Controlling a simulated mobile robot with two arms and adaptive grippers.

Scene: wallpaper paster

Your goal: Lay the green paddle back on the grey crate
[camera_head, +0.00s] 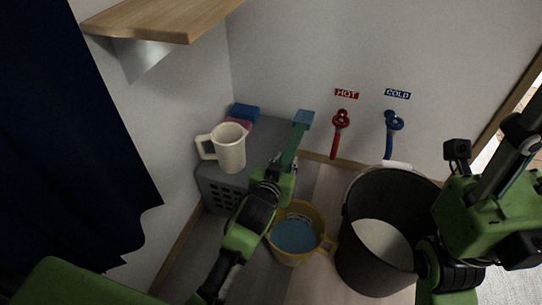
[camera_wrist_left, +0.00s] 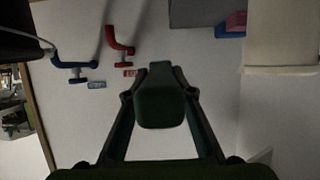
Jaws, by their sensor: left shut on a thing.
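My left gripper (camera_head: 281,171) is shut on the green paddle (camera_head: 293,148). The paddle's teal shaft points up and away from the gripper and ends in a lighter blue-teal tip. In the left wrist view, a dark green piece (camera_wrist_left: 160,108) sits between the fingers. The grey crate (camera_head: 222,196), with holes in its side, stands in the corner, left of the paddle. In the head view the paddle shows to the right of the crate's top; its height above the crate is hard to judge. My right arm is at the right edge; its fingers cannot be made out.
A cream mug (camera_head: 231,150) and blue and pink blocks (camera_head: 244,112) are on the crate. A yellow pot (camera_head: 279,255) with blue liquid stands below my left gripper. A black bucket (camera_head: 352,245) stands right of it. Red (camera_head: 337,140) and blue (camera_head: 391,140) taps are on the wall.

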